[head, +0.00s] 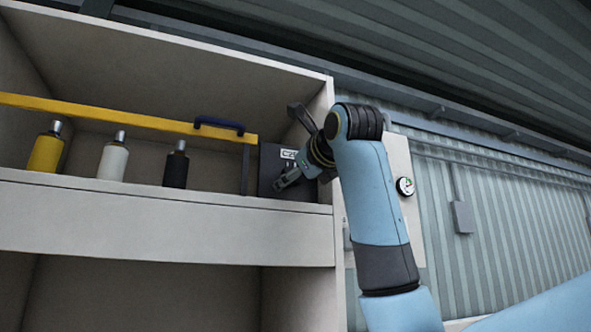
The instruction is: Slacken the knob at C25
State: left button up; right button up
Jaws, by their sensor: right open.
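A dark plate (268,165) with a white label (288,154) sits at the right end of the shelf. The label starts with "C2"; the rest is too small or covered to read. My right gripper (289,147) is open in front of this plate, one finger above the label and one below it. No knob can be made out; the gripper and wrist cover part of the plate. I cannot tell whether the fingers touch anything. My left gripper is not in view.
A yellow bar (120,117) with a dark blue handle (219,126) crosses the shelf front. Behind it stand a yellow bottle (46,150), a white bottle (113,161) and a black bottle (176,169). A round gauge (405,186) is right of my arm.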

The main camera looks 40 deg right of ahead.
jog(key=shift+w, duration=0.25)
jog(key=shift+c, duration=0.6)
jog(key=c, duration=1.1)
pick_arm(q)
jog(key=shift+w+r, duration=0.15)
pick_arm(e)
jog(key=shift+o, duration=0.2)
